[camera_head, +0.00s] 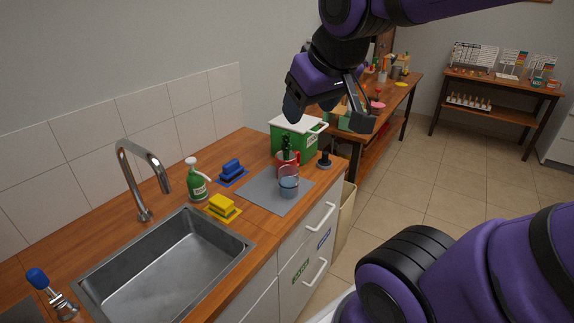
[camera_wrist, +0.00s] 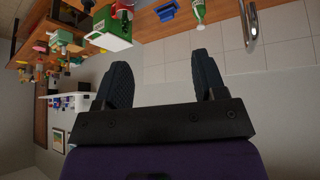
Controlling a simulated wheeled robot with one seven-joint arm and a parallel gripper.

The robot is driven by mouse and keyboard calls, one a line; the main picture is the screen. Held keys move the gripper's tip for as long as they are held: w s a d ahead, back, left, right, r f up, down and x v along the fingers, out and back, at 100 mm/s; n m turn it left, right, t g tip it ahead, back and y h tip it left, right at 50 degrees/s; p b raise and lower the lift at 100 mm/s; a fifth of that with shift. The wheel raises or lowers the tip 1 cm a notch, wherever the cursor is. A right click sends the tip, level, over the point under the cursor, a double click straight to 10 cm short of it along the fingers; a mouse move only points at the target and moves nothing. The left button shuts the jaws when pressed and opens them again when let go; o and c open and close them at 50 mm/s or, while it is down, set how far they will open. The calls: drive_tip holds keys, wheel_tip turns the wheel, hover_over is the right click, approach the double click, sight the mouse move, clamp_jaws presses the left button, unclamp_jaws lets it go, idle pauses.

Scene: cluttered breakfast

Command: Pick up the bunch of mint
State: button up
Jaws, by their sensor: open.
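A bunch of dark green leaves (camera_head: 286,146), which looks like the mint, stands upright in a red mug (camera_head: 280,161) towards the far end of the wooden counter. A clear glass with bluish contents (camera_head: 288,186) stands close in front of the mug. My gripper (camera_head: 327,112) is open and empty, in the air above and to the right of the leaves, well apart from them. In the wrist view my gripper (camera_wrist: 161,66) shows its two dark fingers spread with nothing between them. The mint is not clear in that view.
A green box with a white lid (camera_head: 294,139) stands just behind the mug. The sink (camera_head: 165,268) is nearer.

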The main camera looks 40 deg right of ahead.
drive_tip(key=w+d+f+t+h, duration=0.1)
drive_tip(key=w+d, duration=0.3)
drive_tip(key=w, duration=0.3)
drive_tip(key=w+d+f+t+h, duration=0.1)
drive_tip(key=w+d+f, duration=0.15)
drive_tip(key=w, duration=0.55)
drive_tip(key=n+t+y, duration=0.3)
drive_tip(key=t+y, duration=0.1)
drive_tip(key=t, duration=0.2)
hover_over(285, 146)
drive_tip(key=s, duration=0.5)
wheel_tip(285, 146, down, 18)
drive_tip(key=s+d+f+t+y, duration=0.3)
drive_tip(key=f, duration=0.7)
drive_tip(key=x, duration=1.1)
drive_tip(key=shift+d, duration=0.2)
drive_tip(key=shift+f, duration=0.1)
drive_tip(key=c, duration=1)
